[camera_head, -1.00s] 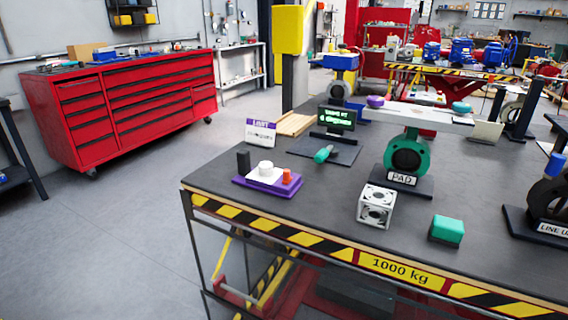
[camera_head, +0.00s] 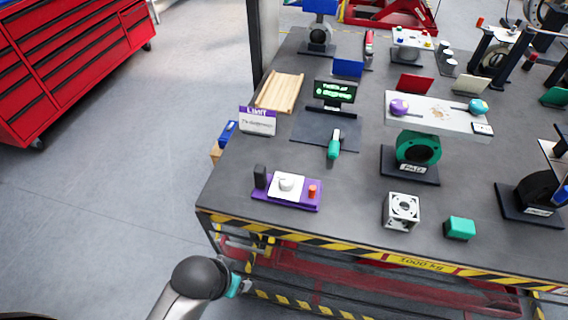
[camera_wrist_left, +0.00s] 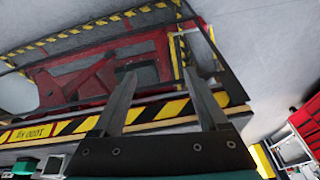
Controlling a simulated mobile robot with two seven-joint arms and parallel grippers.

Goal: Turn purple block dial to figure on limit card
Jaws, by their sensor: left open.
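The purple block (camera_head: 261,189) lies near the front left edge of the table. My right gripper is not in view.
A small screen with green text (camera_head: 335,92) stands behind a green-handled tool (camera_head: 333,146). A white fan-like cube (camera_head: 402,210), a green block (camera_head: 460,228) and a green valve (camera_head: 418,150) are to the right. The striped table edge (camera_head: 330,244) lies between my arm and the tabletop.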

